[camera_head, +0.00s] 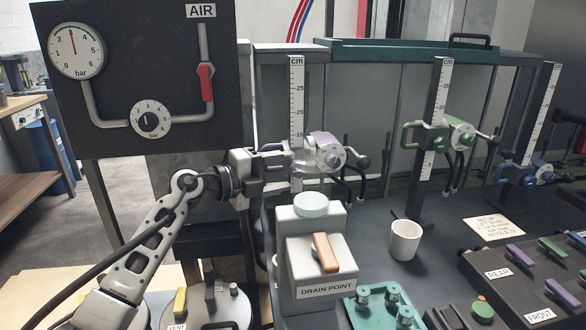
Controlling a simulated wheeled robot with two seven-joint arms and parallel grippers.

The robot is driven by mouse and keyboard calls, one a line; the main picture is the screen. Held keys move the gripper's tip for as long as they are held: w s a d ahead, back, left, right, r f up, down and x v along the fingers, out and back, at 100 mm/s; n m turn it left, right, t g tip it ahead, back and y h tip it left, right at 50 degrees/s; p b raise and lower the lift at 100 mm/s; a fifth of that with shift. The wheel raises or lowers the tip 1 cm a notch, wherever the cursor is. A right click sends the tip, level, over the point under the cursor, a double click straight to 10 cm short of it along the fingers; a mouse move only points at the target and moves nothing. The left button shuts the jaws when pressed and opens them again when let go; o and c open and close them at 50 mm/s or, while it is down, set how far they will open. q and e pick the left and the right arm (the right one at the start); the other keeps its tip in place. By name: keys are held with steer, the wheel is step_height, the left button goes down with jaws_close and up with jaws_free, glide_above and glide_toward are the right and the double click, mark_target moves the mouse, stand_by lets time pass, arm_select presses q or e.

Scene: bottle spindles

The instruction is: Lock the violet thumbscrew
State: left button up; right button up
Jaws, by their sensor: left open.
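The violet spindle carriage (322,142) sits on the leftmost ruled post (296,100), with a round pale dial (330,157) and a dark-knobbed crank on its right. A violet bar (273,147), which looks like the thumbscrew, sticks out on the carriage's left side. My left gripper (275,160) comes in from the left and is open, with its fingers right at this bar. I cannot tell whether they touch it. The gripper partly hides the bar and its mount. My right gripper is not in view.
A green carriage (440,136) and a blue one (530,172) stand further right. Below are the grey drain point box (315,258) with an orange lever (326,252), a white cup (405,240) and a green tray (362,317). The black AIR panel (140,80) stands close behind my left arm.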

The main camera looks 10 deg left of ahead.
arm_select(q)
steer(key=shift+x, duration=1.65)
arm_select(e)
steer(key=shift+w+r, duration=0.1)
arm_select(q)
steer(key=c, duration=1)
steer(key=r+p, duration=0.1)
steer(key=p, duration=0.2)
steer(key=shift+y+p, duration=0.4)
steer(key=shift+p, duration=0.45)
steer(key=shift+f+g, duration=0.15)
steer(key=shift+g, duration=0.15)
steer(key=shift+f+m, duration=0.25)
steer(key=shift+m, duration=0.05)
steer(key=o, duration=1)
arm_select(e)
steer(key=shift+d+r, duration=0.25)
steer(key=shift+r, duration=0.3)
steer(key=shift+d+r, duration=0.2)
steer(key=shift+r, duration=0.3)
